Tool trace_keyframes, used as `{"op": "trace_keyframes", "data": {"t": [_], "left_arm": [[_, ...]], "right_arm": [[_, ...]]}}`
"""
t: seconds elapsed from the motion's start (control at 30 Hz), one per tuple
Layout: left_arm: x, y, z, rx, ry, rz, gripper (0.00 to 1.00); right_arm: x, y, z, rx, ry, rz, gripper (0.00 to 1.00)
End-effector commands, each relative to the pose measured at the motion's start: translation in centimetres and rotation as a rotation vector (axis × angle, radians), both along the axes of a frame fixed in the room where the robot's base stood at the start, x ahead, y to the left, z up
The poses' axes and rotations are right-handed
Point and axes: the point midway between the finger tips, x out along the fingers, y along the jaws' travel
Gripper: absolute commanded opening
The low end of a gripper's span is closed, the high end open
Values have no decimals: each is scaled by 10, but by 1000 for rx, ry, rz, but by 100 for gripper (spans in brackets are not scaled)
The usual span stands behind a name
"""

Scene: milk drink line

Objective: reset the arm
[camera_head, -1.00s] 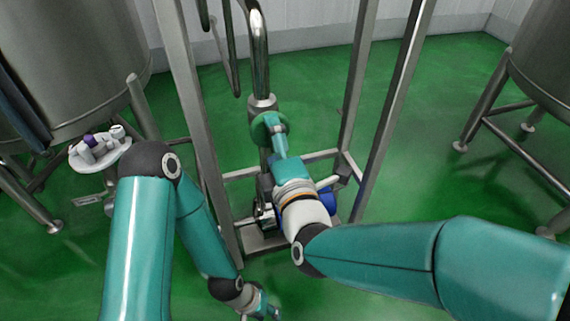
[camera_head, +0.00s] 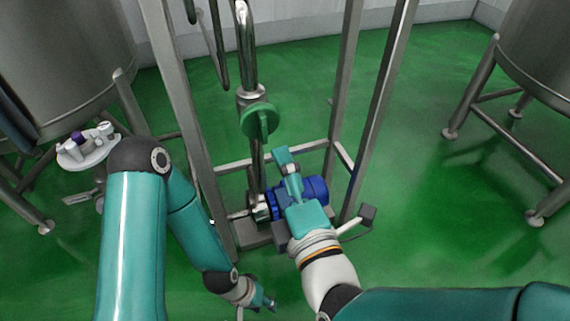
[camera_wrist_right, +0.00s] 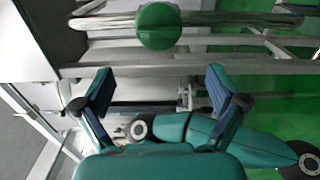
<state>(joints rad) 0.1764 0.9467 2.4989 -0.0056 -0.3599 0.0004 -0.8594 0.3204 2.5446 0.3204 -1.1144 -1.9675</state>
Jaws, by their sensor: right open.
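My right gripper (camera_head: 284,158) is in front of the steel frame in the head view, below and to the right of a round green valve handle (camera_head: 260,119), apart from it. In the right wrist view the two fingers of my right gripper (camera_wrist_right: 160,80) are spread with nothing between them. The green handle (camera_wrist_right: 159,27) shows beyond them there, near the top. My left gripper (camera_head: 268,302) hangs low near the bottom of the head view, over the green floor. It is too small to tell whether it is open or shut.
A vertical steel pipe (camera_head: 247,55) runs to the green handle, between the frame's posts (camera_head: 355,100). A blue pump motor (camera_head: 312,189) sits low inside the frame. Steel tanks stand at left (camera_head: 60,60) and right (camera_head: 545,60). Open green floor (camera_head: 420,210) lies right of the frame.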

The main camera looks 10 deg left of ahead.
Motion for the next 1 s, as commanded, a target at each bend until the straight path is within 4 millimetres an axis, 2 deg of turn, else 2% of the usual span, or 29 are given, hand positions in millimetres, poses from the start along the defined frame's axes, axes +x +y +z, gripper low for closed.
{"op": "trace_keyframes", "data": {"t": [0.2, 0.3, 0.37, 0.47, 0.57, 0.6, 0.73, 0.87, 0.9, 1.0], "left_arm": [[0, 0, 0, 0, 0, 0, 40], [0, 0, 0, 0, 0, 0, 40], [0, 0, 0, 0, 0, 0, 40], [0, 0, 0, 0, 0, 0, 40], [0, 0, 0, 0, 0, 0, 40], [0, 0, 0, 0, 0, 0, 40], [0, 0, 0, 0, 0, 0, 40], [0, 0, 0, 0, 0, 0, 40], [0, 0, 0, 0, 0, 0, 40], [0, 0, 0, 0, 0, 0, 40]], "right_arm": [[1, -1, -1, 0, 1, -3, 96], [10, -11, -5, -2, 14, -31, 96], [21, -21, -15, -11, 34, -64, 96], [45, -49, -45, -39, 94, -142, 96], [72, -89, -92, -80, 186, -242, 96], [81, -107, -115, -100, 232, -281, 96], [91, -162, -199, -116, 446, -383, 96], [73, -208, -286, 12, 751, -496, 96], [61, -219, -312, 76, 860, -540, 96], [22, -239, -373, 286, 1151, -674, 96]]}}
